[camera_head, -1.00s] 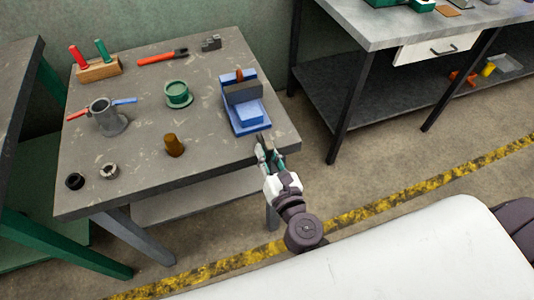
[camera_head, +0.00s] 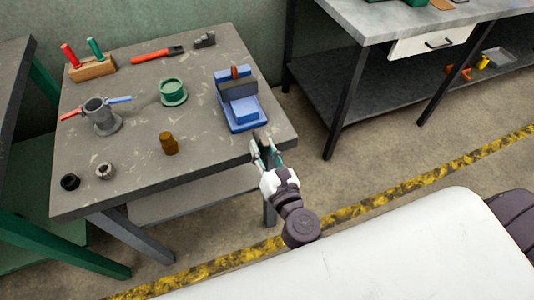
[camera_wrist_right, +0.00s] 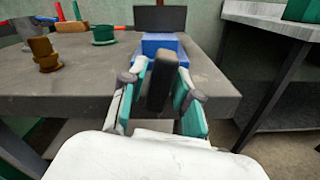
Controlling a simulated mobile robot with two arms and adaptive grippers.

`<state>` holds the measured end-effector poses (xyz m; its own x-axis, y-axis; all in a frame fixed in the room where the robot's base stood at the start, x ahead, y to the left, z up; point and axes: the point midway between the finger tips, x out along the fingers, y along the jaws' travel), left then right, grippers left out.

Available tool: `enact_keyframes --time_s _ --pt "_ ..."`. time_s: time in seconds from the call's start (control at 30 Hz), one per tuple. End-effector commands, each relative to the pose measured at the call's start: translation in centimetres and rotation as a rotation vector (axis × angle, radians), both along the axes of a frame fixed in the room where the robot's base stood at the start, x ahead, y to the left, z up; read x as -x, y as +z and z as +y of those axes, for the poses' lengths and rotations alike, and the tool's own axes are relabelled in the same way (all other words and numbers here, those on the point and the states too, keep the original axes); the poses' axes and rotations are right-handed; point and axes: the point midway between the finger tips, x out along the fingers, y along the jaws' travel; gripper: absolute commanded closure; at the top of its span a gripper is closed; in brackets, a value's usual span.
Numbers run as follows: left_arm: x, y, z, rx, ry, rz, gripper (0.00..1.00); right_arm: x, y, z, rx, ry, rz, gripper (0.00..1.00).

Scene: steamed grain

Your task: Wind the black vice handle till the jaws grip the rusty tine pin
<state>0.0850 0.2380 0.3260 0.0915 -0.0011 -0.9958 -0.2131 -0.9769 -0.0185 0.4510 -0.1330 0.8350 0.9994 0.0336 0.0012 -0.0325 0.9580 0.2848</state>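The blue vice (camera_head: 241,118) stands at the right front of the worktable, with a dark grey jaw block (camera_head: 238,88). The rusty tine pin (camera_head: 234,72) stands upright behind that block; its lower part is hidden, and I cannot tell whether the jaws touch it. The black vice handle (camera_wrist_right: 162,80) shows upright in the right wrist view, between the fingers of my right gripper (camera_wrist_right: 160,98). The fingers are apart, with a visible gap to the handle at least on the left. My right gripper also shows at the table's front edge (camera_head: 267,152). My left gripper is not in view.
On the worktable (camera_head: 210,150) are a green cup (camera_head: 172,92), a brown piece (camera_head: 169,143), a grey pot (camera_head: 101,115), two small rings, a wooden block with red and green handles (camera_head: 92,68) and a red-handled tool (camera_head: 158,54). A second bench (camera_head: 380,25) stands right.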

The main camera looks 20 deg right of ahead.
Motion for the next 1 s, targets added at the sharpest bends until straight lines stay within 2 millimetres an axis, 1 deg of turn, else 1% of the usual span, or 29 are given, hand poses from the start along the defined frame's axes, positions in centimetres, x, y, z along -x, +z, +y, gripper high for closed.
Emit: enact_keyframes --time_s 0.17,0.4,0.5,0.6,0.77,1.0 --pt "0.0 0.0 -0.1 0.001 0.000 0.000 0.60 2.3 -0.2 -0.1 0.004 0.002 0.006 0.69" --pt "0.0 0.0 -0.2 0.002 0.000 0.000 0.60 7.5 -0.2 -0.2 0.003 0.005 0.005 0.69" --pt "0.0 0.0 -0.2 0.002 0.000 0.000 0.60 9.3 0.0 -0.2 0.002 0.006 0.001 0.69" --pt "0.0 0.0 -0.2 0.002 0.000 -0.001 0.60 10.6 -0.1 -0.3 0.001 0.002 0.001 0.69" --pt "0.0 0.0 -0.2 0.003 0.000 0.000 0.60 11.7 0.0 -0.4 -0.001 0.001 0.000 0.69" --pt "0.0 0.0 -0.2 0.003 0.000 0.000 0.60 11.8 0.0 -0.4 -0.003 0.001 -0.001 0.69"
